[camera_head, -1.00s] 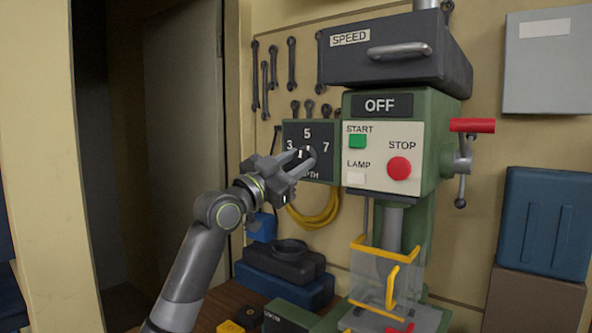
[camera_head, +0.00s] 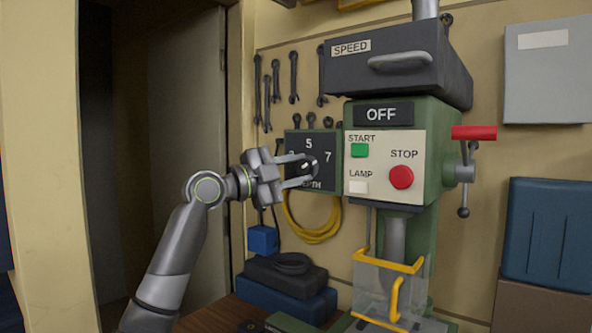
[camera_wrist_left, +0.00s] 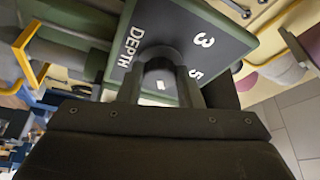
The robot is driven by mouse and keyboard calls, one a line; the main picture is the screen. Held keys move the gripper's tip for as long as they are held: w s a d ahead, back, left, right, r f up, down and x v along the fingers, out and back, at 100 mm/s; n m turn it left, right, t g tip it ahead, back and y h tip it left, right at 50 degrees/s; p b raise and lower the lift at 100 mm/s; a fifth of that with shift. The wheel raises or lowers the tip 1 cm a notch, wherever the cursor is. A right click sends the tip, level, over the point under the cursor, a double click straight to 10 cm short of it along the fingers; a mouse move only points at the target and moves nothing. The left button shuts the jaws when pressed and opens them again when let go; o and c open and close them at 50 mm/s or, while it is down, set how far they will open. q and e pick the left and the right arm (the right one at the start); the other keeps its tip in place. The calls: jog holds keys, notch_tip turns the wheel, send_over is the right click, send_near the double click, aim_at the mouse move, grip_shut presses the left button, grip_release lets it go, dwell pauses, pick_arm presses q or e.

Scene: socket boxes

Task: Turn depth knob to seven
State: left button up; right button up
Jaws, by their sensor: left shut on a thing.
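The depth knob (camera_head: 308,167) is a dark round knob on a black dial plate (camera_head: 322,144) marked 3, 5, 7 and DEPTH, left of the drill press panel. My left gripper (camera_head: 308,170) reaches in from the left with its fingers around the knob, shut on it. In the left wrist view the knob (camera_wrist_left: 160,78) sits between the two fingers, with a small white mark on it. The plate (camera_wrist_left: 185,30) shows DEPTH, 3 and 5 there. In the head view the gripper partly hides the 3. My right gripper is not in view.
The drill press panel (camera_head: 384,188) has a green START button (camera_head: 359,150), a red STOP button (camera_head: 401,177) and an OFF display. A yellow cable (camera_head: 315,235) hangs below the dial. Wrenches (camera_head: 267,90) hang behind. Blue and dark boxes (camera_head: 290,275) lie on the bench below.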

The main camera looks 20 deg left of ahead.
pick_arm(q)
jog(key=shift+m, duration=0.3)
dwell(0.4)
jog(key=o, duration=1)
jog(key=shift+a, duration=0.1)
jog(key=shift+s+a+f, duration=0.15)
jog(key=shift+s+a, duration=0.1)
jog(key=shift+s, duration=0.05)
jog(key=shift+b+v, duration=3.5)
jog(key=shift+v, duration=4.75)
